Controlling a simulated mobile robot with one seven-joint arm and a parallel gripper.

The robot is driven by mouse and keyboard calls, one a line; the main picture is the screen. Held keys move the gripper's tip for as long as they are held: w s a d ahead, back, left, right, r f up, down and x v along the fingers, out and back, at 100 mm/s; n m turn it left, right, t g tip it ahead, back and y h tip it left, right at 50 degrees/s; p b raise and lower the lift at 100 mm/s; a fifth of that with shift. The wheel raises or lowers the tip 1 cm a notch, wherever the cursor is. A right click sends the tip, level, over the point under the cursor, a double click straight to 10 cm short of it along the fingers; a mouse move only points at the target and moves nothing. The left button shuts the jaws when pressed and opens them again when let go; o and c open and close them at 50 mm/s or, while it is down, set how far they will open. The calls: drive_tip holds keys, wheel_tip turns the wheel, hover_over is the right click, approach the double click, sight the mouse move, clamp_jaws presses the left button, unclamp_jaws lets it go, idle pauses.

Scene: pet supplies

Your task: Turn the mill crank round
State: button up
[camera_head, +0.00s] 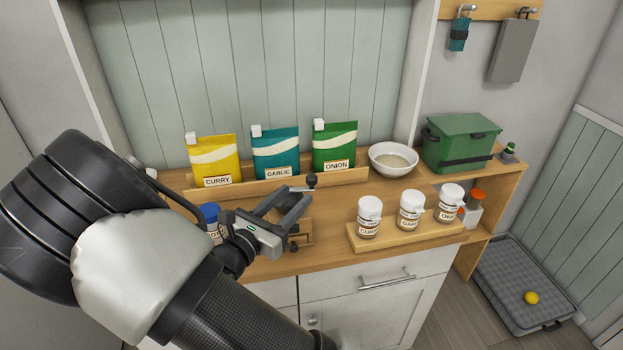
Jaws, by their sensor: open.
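The mill stands on the wooden counter, mostly hidden behind my gripper. Part of its wooden body (305,232) shows, with a small dark knob low on its front. A round black knob (311,180), which looks like the crank's handle, stands up just beyond my fingertips. The crank's arm is largely hidden. My gripper (297,197) is open over the mill, its two grey fingers pointing up and right towards the black knob. I see nothing held between them. Whether a finger touches the knob or crank, I cannot tell.
Yellow curry (215,158), teal garlic (275,155) and green onion (335,148) bags stand behind a wooden rail. A white bowl (393,160) and green bin (460,143) are to the right. Three white-lidded jars (410,210) stand in a wooden tray (364,244). A blue-lidded jar (210,213) is left.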

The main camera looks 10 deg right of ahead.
sight(308, 183)
drive_tip(key=x, duration=0.9)
clamp_jaws()
